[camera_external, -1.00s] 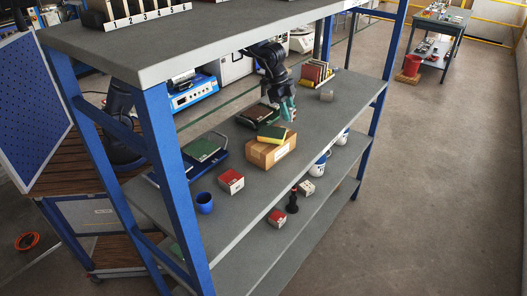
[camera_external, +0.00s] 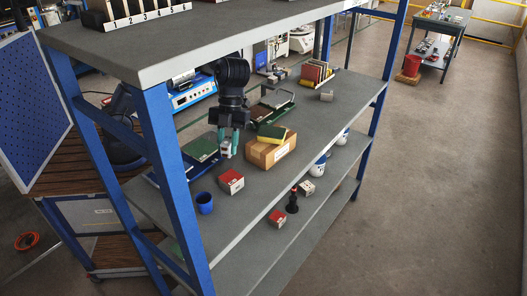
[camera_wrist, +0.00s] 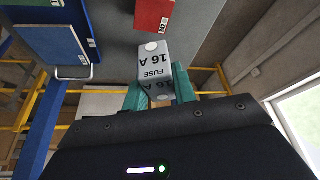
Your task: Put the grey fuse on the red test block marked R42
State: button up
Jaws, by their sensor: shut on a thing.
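The grey fuse (camera_wrist: 153,62), marked "FUSE 16 A", is held between the teal fingers of my gripper (camera_wrist: 158,96) in the wrist view. In the external view my gripper (camera_external: 227,146) points down above the shelf, with the fuse (camera_external: 226,152) small between its fingertips. A red block (camera_external: 231,182) with a white label sits on the shelf just below and slightly right of the gripper. A red block also shows in the wrist view (camera_wrist: 153,14), ahead of the fuse and apart from it; its label is too small to read surely.
A blue cup (camera_external: 204,203) stands at the front left. A dark green panel (camera_external: 201,148) lies at left. Another red block (camera_external: 277,218) is on the lower shelf.

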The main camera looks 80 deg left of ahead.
aim_at(229, 180)
notch_tip(229, 180, down, 10)
jog(key=shift+r, duration=0.15)
dwell(0.4)
jog(key=o, duration=1)
